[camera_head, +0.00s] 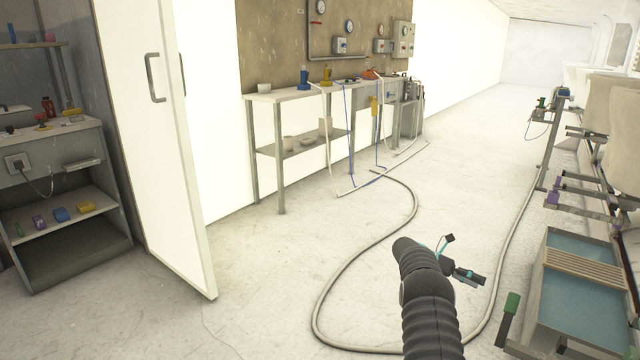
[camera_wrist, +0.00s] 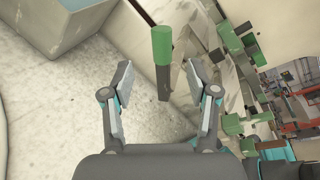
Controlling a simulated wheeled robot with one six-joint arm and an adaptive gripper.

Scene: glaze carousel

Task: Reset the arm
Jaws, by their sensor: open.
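My arm comes up from the bottom of the head view, and my gripper (camera_head: 468,275) points to the right over the floor, left of the blue-green basin. In the wrist view my gripper (camera_wrist: 163,85) is open, with its two fingers spread apart. Nothing is held between them. A green-handled lever (camera_wrist: 162,48) shows beyond and between the fingertips, apart from them as far as I can tell. The same kind of green handle (camera_head: 512,304) stands by the basin in the head view.
The basin (camera_head: 588,245) stands at the right with a slatted board across it. A pale hose (camera_head: 352,250) loops over the floor around my arm. A white door (camera_head: 165,130) stands open at the left. A workbench (camera_head: 300,92) lines the back wall. The middle floor is clear apart from the hose.

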